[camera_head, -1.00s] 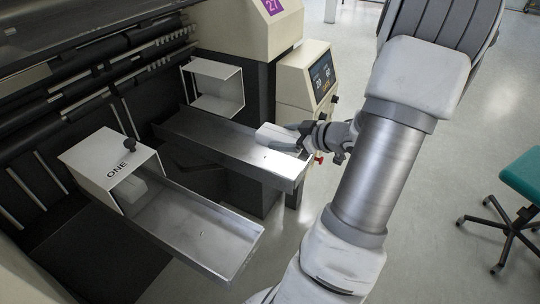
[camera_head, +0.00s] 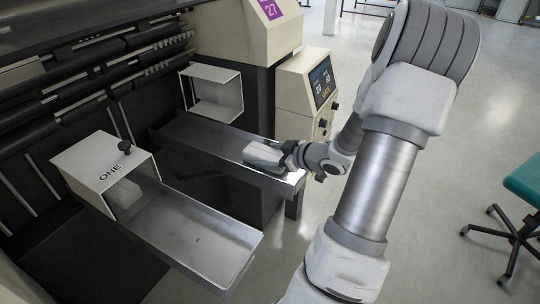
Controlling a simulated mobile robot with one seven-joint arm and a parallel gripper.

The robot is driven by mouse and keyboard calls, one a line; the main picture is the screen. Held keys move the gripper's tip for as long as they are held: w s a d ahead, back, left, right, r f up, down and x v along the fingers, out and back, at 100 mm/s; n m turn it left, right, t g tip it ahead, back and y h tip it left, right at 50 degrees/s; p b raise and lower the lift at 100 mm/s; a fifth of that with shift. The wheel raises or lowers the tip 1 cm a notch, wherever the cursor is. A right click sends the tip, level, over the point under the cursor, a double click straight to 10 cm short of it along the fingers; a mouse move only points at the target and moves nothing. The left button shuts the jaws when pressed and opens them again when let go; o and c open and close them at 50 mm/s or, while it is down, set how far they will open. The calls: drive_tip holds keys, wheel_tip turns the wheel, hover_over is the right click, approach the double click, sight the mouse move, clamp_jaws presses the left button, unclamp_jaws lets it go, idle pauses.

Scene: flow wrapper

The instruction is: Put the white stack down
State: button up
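The white stack (camera_head: 262,150) is a small pale block over the outer end of the far metal tray (camera_head: 215,140). My gripper (camera_head: 284,158) reaches in from the right, low over that tray's end, with its fingers around the stack's right end. The stack looks level and very near or on the tray floor; I cannot tell whether it touches. The fingers are small and partly hidden, so their grip on the stack does not show clearly.
A near metal tray (camera_head: 215,232) runs out of a white box marked ONE (camera_head: 95,158), with another pale block (camera_head: 124,193) inside. An open white housing (camera_head: 218,92) stands at the far tray's inner end. A screen panel (camera_head: 321,83) is behind my wrist. A teal chair (camera_head: 524,178) is at right.

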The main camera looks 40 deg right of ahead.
drive_tip(key=shift+o, duration=1.3)
drive_tip(key=shift+s+r, duration=0.1)
drive_tip(key=shift+r, duration=0.1)
drive_tip(key=p+v, duration=0.4)
drive_tip(key=v, duration=0.7)
drive_tip(key=shift+s+r, duration=0.15)
drive_tip(key=shift+s, duration=0.2)
